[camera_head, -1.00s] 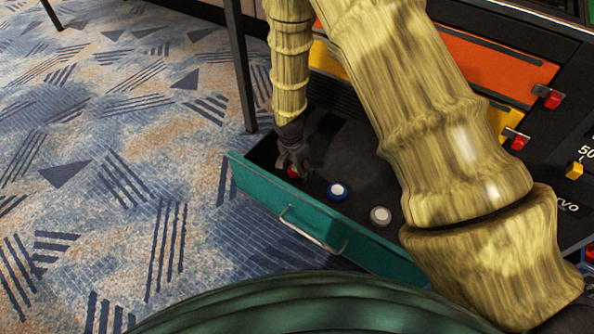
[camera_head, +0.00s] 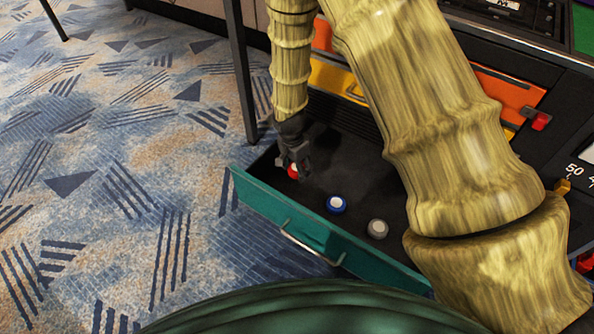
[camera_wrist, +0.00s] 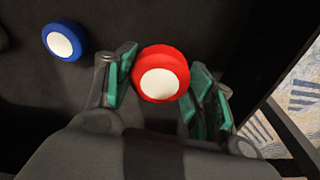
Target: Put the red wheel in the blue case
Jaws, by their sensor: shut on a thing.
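The red wheel (camera_wrist: 160,73), with a white centre, is between the green-padded fingers of my gripper (camera_wrist: 158,90) in the wrist view. In the head view the red wheel (camera_head: 292,171) shows partly below my gripper (camera_head: 293,165), at the left end of the open teal-fronted drawer (camera_head: 300,222). My gripper is shut on the red wheel. I cannot tell whether the wheel is clear of the drawer floor. I cannot make out a blue case in these views.
A blue wheel (camera_head: 337,204) and a grey wheel (camera_head: 377,229) lie to the right in the same drawer. The blue wheel also shows in the wrist view (camera_wrist: 64,41). Orange and yellow panels (camera_head: 335,77) stand behind the drawer. A dark table leg (camera_head: 240,70) is at its left.

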